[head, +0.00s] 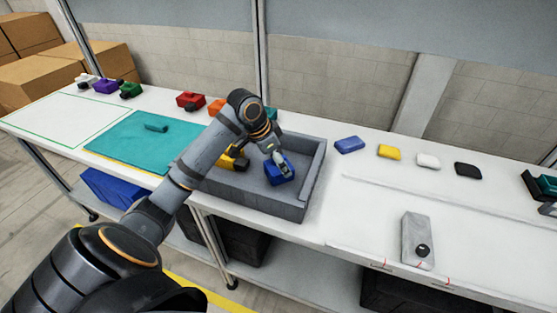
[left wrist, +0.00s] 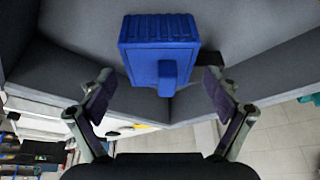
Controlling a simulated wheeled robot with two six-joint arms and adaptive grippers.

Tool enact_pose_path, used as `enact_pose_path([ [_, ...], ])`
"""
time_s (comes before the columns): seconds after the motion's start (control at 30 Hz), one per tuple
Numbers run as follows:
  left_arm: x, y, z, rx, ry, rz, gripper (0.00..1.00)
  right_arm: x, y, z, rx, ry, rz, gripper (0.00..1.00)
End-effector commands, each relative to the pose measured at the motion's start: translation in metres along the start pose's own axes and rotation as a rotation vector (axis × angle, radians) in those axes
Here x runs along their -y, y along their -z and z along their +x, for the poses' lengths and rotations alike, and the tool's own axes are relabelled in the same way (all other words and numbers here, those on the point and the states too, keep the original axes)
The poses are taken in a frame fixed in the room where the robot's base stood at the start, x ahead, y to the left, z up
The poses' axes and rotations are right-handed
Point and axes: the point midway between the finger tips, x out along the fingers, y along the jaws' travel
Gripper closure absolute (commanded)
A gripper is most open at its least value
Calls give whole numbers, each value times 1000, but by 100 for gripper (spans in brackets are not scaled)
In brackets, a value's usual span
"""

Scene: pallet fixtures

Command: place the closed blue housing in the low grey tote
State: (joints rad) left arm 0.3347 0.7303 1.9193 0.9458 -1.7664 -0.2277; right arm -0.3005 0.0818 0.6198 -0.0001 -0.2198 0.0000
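The blue housing (head: 279,170) sits inside the low grey tote (head: 318,170), toward its right side. In the left wrist view the blue housing (left wrist: 160,50) has a ribbed edge and a small raised block, and it lies against the grey tote surface. My left gripper (head: 279,157) is just above it in the head view. In the left wrist view my left gripper (left wrist: 158,88) has its fingers spread wide, with a gap between each fingertip and the housing. My right gripper is not in view.
A yellow housing (head: 235,160) is also in the tote, partly hidden by my arm. Blue (head: 350,145), yellow (head: 390,152), white (head: 428,160) and black (head: 468,170) pieces lie to the right. A teal mat (head: 125,150) lies left. A grey device (head: 417,240) stands front right.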

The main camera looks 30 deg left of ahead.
Motion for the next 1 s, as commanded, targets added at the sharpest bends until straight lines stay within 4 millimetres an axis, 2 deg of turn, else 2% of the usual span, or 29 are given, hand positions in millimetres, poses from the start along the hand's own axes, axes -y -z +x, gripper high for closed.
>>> enact_pose_path([
  [0.27,0,1,-2,-2,1,1,10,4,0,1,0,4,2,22],
  [0.37,2,2,-17,-2,6,1,10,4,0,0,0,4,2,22],
  [0.7,1,1,-97,1,8,1,10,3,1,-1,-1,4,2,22],
  [0.83,1,1,-115,0,4,0,10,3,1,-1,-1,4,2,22],
  [1.0,0,1,-123,0,0,0,10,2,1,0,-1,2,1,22],
])
